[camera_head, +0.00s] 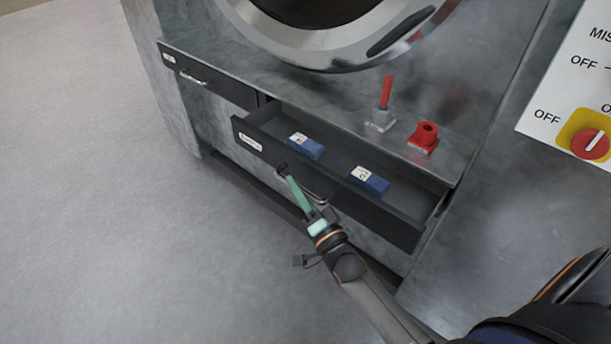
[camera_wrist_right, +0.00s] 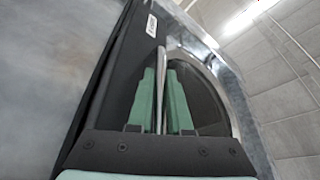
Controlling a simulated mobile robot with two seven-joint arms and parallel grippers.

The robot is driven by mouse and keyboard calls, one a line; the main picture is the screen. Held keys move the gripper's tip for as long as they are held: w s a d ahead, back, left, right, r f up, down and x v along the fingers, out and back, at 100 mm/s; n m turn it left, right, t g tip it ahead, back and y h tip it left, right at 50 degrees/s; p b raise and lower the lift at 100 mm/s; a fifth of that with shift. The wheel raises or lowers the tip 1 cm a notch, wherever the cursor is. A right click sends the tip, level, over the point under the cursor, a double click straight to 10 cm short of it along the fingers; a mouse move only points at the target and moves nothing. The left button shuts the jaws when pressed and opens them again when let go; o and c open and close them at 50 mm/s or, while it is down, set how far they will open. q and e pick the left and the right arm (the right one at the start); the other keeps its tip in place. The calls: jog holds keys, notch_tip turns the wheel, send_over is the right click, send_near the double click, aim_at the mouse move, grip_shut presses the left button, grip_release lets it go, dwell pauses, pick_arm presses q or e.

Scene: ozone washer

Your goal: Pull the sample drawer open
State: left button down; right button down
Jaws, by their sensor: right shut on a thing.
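The sample drawer (camera_head: 375,207) is a wide dark drawer that stands partly open at the front of the grey machine. Two blue items with white labels lie inside it, one at the left (camera_head: 310,149) and one at the right (camera_head: 372,183). My right gripper (camera_head: 288,176) is at the drawer's front and is shut on its metal handle (camera_head: 322,199). In the right wrist view the handle (camera_wrist_right: 161,62) passes between the two green fingers. The fingers partly hide the handle in the head view. My left gripper is in neither view.
A shut drawer (camera_head: 222,88) with its own handle sits to the left. On the ledge above stand a red-topped stick in a grey base (camera_head: 381,118) and a red block (camera_head: 424,138). A red-yellow knob (camera_head: 590,144) is at the right. The floor ahead is clear.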

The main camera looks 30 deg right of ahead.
jog(key=c, duration=0.8)
grip_release()
jog(key=shift+c, duration=0.2)
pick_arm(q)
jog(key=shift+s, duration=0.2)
pick_arm(e)
jog(key=shift+s, duration=0.1)
jog(key=shift+s+d+f, duration=0.1)
jog(key=shift+s+f, duration=0.05)
jog(key=shift+s, duration=0.15)
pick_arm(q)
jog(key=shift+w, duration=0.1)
pick_arm(e)
jog(key=v, duration=1.1)
jog(key=shift+s, duration=0.35)
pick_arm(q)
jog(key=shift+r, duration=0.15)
